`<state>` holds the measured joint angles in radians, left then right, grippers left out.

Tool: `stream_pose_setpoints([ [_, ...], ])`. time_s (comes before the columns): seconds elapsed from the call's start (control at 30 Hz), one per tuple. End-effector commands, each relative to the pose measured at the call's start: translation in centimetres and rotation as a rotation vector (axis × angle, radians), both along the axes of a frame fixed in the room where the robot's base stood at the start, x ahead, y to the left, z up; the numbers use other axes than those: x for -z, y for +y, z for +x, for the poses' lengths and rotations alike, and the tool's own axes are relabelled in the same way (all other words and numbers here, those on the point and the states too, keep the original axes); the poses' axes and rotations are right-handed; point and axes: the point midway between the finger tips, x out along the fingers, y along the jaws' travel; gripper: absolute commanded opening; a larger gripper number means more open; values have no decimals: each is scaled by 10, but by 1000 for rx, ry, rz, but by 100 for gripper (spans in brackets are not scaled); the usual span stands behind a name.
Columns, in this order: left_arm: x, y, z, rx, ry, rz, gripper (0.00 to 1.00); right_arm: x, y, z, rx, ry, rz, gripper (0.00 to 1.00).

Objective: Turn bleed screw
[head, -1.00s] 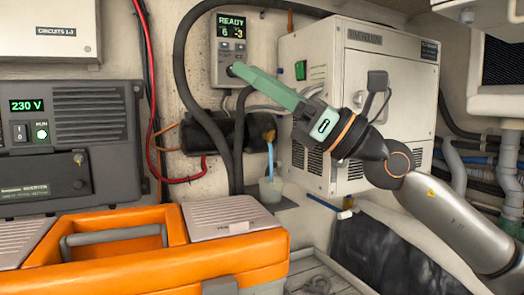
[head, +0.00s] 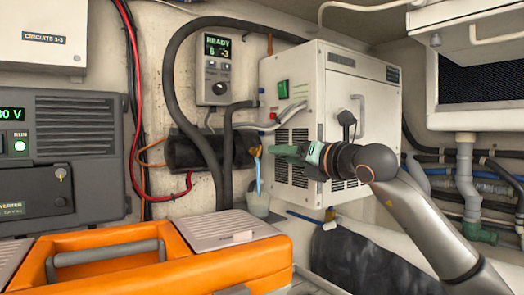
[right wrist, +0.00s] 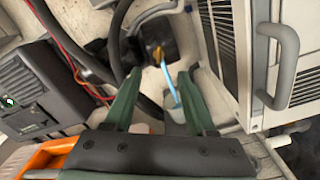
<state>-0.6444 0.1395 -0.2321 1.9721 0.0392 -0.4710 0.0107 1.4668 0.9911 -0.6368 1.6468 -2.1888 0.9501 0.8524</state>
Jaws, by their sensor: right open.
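The bleed screw appears to be the small brass-orange fitting (head: 255,151) on the right end of a black cylinder (head: 192,152) on the back wall. It also shows in the right wrist view (right wrist: 158,54), beyond my fingers. A light blue tube (head: 258,178) hangs from it towards a translucent cup (head: 257,204). My right gripper (head: 273,150) is just right of the fitting in the head view, its green fingers pointing at it. In the right wrist view the fingers (right wrist: 160,82) are apart with nothing gripped between them. My left gripper is not in view.
A white cabinet (head: 325,110) with vents and a handle stands close behind and right of my right gripper. Dark hoses (head: 172,75) curve around the cylinder. A control panel (head: 214,70) reading READY is above. An orange toolbox (head: 160,262) fills the lower left.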

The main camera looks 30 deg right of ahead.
Motion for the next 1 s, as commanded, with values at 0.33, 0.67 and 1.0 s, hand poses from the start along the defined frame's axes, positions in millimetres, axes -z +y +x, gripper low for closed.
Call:
stream_pose_setpoints([
  [0.33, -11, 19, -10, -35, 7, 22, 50, -3, 11, 68, -2, 0, -1, 56],
  [0.67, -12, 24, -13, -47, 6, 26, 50, -1, 13, 87, -2, -3, -4, 56],
  [1.0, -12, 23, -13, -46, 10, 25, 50, -1, 13, 87, -2, -3, -3, 43],
])
